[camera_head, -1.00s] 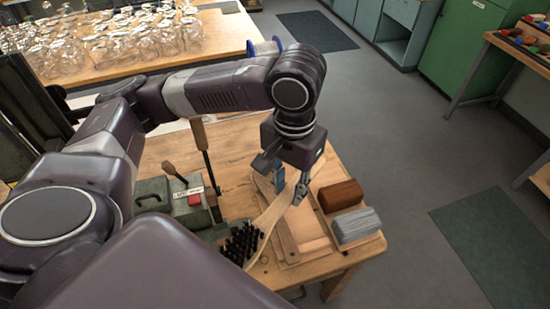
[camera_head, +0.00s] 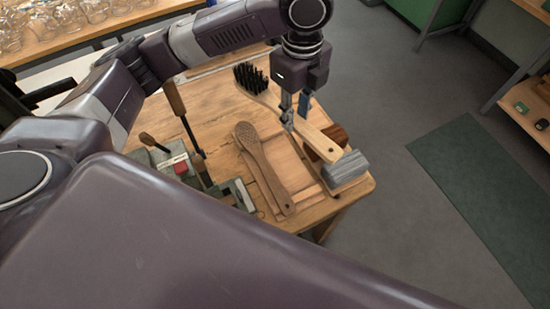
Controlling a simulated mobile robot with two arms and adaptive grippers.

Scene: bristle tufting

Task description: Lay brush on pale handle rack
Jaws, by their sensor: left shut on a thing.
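The brush has a pale wooden handle (camera_head: 315,138) and a head of black bristles (camera_head: 252,78). My left gripper (camera_head: 289,118) is shut on the handle, between the head and the hole at its end. The bristles point up and to the upper left, and the handle end lies over the wooden blocks. The pale wooden rack (camera_head: 304,181) lies on the table below the brush. A browner wooden brush body (camera_head: 262,160) with a dotted head lies along its left side, its head past the rack's upper left corner. My right gripper is not in view.
A green-grey machine with a red part (camera_head: 180,168) and upright levers stands left. The bench (camera_head: 217,95) is bare behind it. Floor lies beyond the right edge.

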